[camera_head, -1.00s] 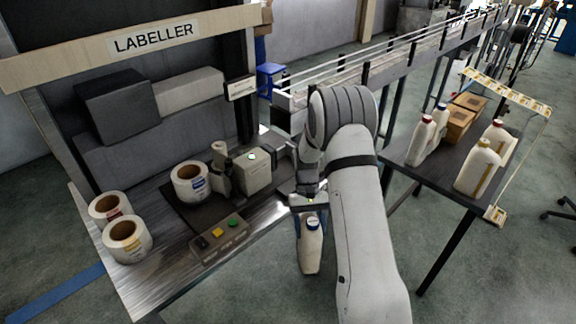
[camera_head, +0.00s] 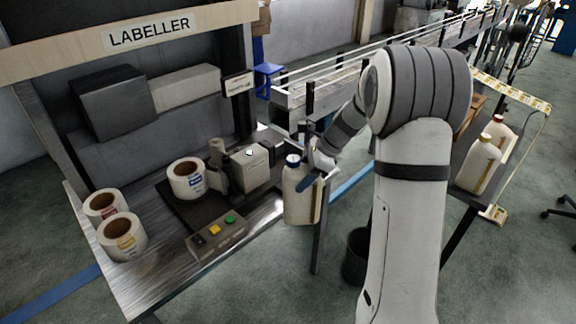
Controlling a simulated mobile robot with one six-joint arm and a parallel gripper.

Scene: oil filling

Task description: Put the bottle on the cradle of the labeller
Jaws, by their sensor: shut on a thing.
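My gripper (camera_head: 314,172) is shut on a white bottle with a blue cap (camera_head: 299,195). The bottle hangs about upright beside the right edge of the labeller bench. The fingers are partly hidden by the bottle and the wrist. The labeller (camera_head: 249,168) is a pale grey box with rollers on the metal bench, to the left of the bottle. A label roll (camera_head: 187,181) stands at its left. I cannot make out the cradle clearly.
A control box with coloured buttons (camera_head: 217,238) is at the bench's front edge, and two label rolls (camera_head: 122,238) stand at the left. A side table at right holds bottles (camera_head: 478,166), partly hidden by my arm. A dark bin (camera_head: 356,256) stands below.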

